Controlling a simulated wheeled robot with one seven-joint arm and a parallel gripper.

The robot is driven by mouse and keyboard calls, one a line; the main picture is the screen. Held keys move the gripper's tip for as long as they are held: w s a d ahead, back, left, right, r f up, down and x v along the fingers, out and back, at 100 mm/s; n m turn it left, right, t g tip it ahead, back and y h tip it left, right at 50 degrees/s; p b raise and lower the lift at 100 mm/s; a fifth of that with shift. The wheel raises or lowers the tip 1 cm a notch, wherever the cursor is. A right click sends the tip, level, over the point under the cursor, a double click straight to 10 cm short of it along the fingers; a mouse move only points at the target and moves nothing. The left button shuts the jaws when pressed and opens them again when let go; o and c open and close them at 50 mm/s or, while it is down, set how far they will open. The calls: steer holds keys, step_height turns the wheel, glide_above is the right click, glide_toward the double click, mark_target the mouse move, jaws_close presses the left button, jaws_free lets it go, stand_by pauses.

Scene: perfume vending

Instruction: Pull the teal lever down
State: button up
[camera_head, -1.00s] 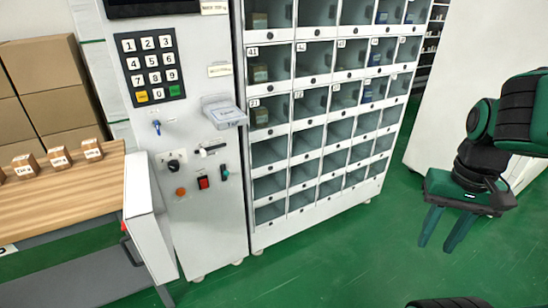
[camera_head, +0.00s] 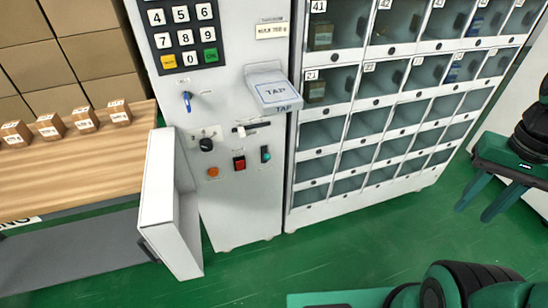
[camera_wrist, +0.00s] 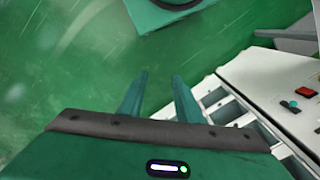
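The teal lever (camera_head: 265,153) is a small upright handle on a dark plate, low on the white control panel of the vending cabinet, right of a red switch (camera_head: 239,162). It also shows near the right edge of the wrist view (camera_wrist: 290,105), small. My gripper (camera_head: 475,214) is at the right edge of the head view, far from the lever, with its two teal fingers apart and nothing between them. In the wrist view the fingers (camera_wrist: 160,80) are also apart and empty above the green floor.
On the panel are a keypad (camera_head: 181,36), a white TAP reader (camera_head: 272,92) sticking out, a blue key-like part (camera_head: 187,99), a black knob (camera_head: 206,145) and an orange button (camera_head: 213,172). An open white door (camera_head: 160,205) juts out at left. Green floor (camera_head: 330,265) is clear in front.

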steer(key=shift+o, duration=0.7)
steer(key=shift+s+a+r, duration=0.1)
steer(key=shift+s+r, duration=0.05)
steer(key=shift+s, duration=0.3)
steer(key=m+t+y, duration=0.8)
steer(key=m+y, duration=0.8)
steer(key=m, duration=0.1)
glide_toward(266, 156)
steer(key=f+x, duration=0.1)
steer(key=x, duration=0.6)
steer(key=shift+w+f, duration=0.2)
steer(key=shift+w, duration=0.2)
